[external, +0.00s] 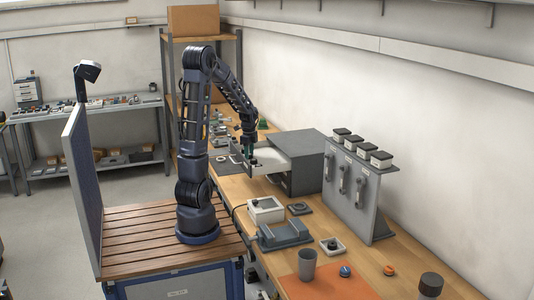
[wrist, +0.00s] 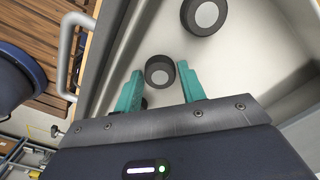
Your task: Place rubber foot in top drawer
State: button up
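The grey drawer cabinet (external: 302,172) stands on the bench with its top drawer (external: 268,167) pulled open; the pale drawer inside also fills much of the wrist view (wrist: 240,50). My gripper (external: 248,155) is at the open drawer, pointing down. In the wrist view its teal fingers (wrist: 160,86) are open. A dark round rubber foot (wrist: 160,72) with a pale face lies between and just beyond the fingertips, with gaps at both sides. A second, similar foot (wrist: 203,15) lies farther into the drawer. A dark thing (wrist: 143,103) is mostly hidden beside the left finger.
The drawer wall (wrist: 112,45) and its handle (wrist: 66,50) are close on the left of my gripper. A grey rack (external: 362,180) with several black-lidded containers stands right of the cabinet. A white box (external: 265,211) and a grey-blue holder (external: 284,236) stand in front.

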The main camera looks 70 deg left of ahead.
jog(key=shift+o, duration=1)
notch_tip(320, 180, up, 12)
jog(key=shift+r, duration=0.15)
jog(key=s+d+r+n+t+y, duration=0.1)
jog(key=d+r+n, duration=0.15)
jog(key=d, duration=0.75)
jog(key=s+d+r+n+t, duration=0.1)
jog(key=d+r+n, duration=0.15)
jog(key=d, duration=0.75)
jog(key=s+d+n+t+h, duration=0.1)
jog(key=s+d+n, duration=0.3)
jog(key=s+d, duration=0.5)
jog(key=d+t, duration=0.1)
jog(key=d, duration=0.3)
jog(key=shift+s+t, duration=0.2)
jog(key=shift+t, duration=0.1)
